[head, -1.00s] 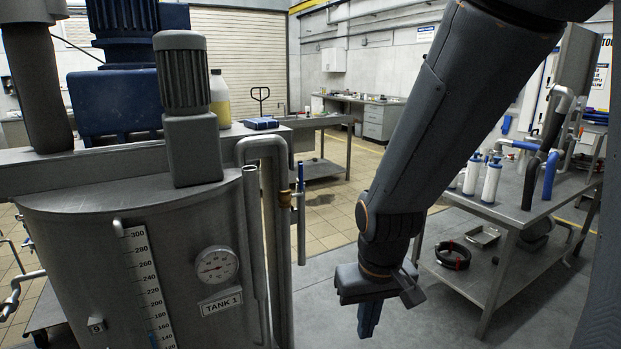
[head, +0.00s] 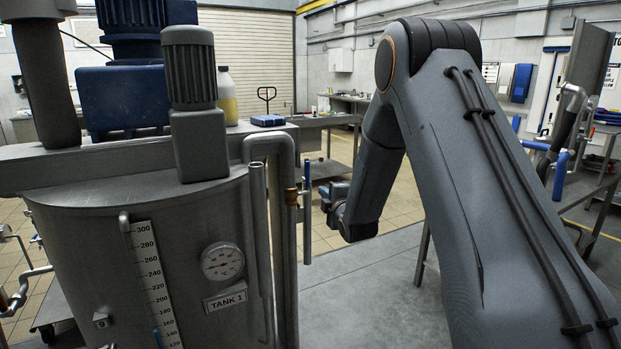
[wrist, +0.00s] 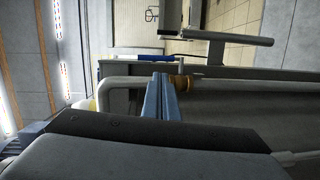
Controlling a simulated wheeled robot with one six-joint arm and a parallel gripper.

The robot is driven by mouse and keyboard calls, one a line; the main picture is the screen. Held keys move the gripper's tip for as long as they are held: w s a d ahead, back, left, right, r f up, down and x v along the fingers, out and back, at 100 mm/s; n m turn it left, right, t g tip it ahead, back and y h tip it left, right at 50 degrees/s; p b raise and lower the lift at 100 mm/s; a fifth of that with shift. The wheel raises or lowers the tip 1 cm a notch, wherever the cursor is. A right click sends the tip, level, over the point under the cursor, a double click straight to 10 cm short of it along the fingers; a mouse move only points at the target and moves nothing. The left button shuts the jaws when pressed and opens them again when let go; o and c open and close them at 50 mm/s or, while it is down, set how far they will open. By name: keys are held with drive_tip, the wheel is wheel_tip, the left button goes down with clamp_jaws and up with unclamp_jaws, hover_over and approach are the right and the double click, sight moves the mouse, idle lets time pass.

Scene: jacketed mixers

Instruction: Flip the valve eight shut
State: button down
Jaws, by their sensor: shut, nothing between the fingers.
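A valve with a blue lever (head: 307,176) and a brass fitting (head: 291,197) sits on the bent pipe at the right side of Tank 1. No number for it is readable. The lever stands upright alongside the pipe. In the wrist view, turned on its side, the blue lever (wrist: 155,58) and brass fitting (wrist: 180,83) lie beyond the fingertips. My gripper (wrist: 160,80) has its blue fingers shut together, empty. In the head view it is just right of the lever, partly hidden by my arm; whether it touches the valve cannot be told.
Tank 1 (head: 180,270) with its gauge (head: 222,262) and level scale fills the left. The bent grey pipe (head: 285,250) runs down beside it. A metal bench (head: 335,170) stands behind. Open floor (head: 370,290) lies between the tank and my arm.

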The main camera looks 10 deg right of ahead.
sight(308, 172)
drive_tip(key=shift+w+r+n+t, duration=0.4)
drive_tip(key=shift+w+n, duration=0.1)
drive_tip(key=shift+n, duration=0.1)
drive_tip(key=shift+f, duration=0.1)
drive_tip(key=w+p, duration=0.1)
drive_tip(key=w, duration=0.3)
drive_tip(key=w+a+p, duration=0.1)
drive_tip(key=w+p, duration=0.1)
drive_tip(key=w, duration=0.3)
drive_tip(key=w+p, duration=0.1)
drive_tip(key=w, duration=0.4)
drive_tip(key=shift+a+p, duration=0.4)
drive_tip(key=shift+d, duration=0.1)
